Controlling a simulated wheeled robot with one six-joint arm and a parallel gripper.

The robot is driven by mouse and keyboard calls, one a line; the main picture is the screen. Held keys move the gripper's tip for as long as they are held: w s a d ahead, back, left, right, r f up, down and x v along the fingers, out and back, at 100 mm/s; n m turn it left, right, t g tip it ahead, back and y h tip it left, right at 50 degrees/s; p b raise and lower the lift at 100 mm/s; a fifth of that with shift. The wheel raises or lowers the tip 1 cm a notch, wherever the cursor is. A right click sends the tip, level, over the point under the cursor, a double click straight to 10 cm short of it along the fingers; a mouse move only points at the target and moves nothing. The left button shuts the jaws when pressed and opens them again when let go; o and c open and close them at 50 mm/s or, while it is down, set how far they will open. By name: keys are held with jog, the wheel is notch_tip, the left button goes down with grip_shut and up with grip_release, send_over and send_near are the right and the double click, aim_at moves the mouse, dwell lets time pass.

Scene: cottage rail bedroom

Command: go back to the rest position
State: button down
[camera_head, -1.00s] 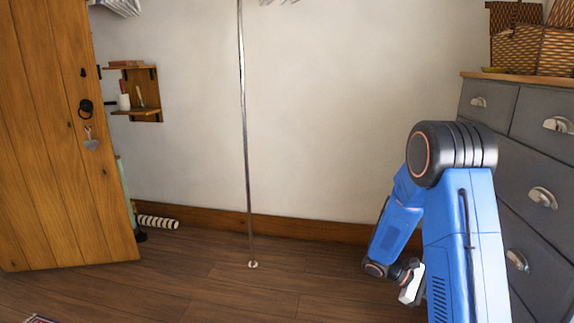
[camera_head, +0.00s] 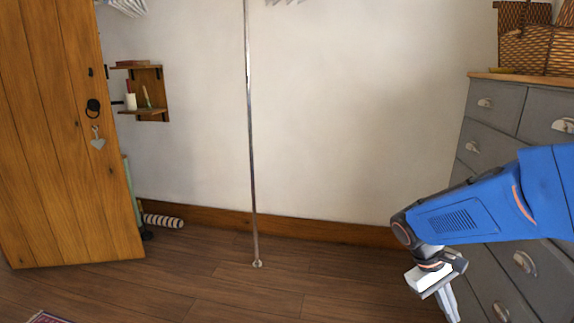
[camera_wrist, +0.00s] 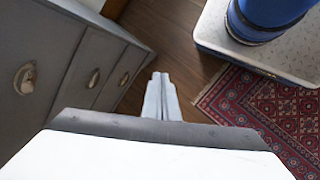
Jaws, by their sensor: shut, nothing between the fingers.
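My gripper (camera_head: 447,303) hangs at the lower right of the head view, pointing down in front of the grey chest of drawers. In the wrist view its two fingers (camera_wrist: 161,92) lie side by side and closed, with nothing between them. Below them is bare wooden floor. My blue arm comes in from the right edge of the head view, and its shoulder end is out of frame.
The grey chest of drawers (camera_head: 510,200) stands close beside my arm, with wicker baskets (camera_head: 540,48) on top. A thin metal pole (camera_head: 251,150) stands on the floor (camera_head: 230,285). A wooden door (camera_head: 60,150) is at left. A red patterned rug (camera_wrist: 265,110) shows in the wrist view.

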jog(key=s+a+r+m+t+y, duration=0.2)
jog(key=s+a+r+t+y, duration=0.3)
jog(key=s+a, duration=0.5)
notch_tip(320, 180, up, 3)
jog(key=a+t, duration=0.2)
jog(key=shift+t, duration=0.3)
jog(key=c, duration=2.4)
grip_release()
jog(key=shift+a, duration=0.1)
jog(key=shift+c, duration=0.2)
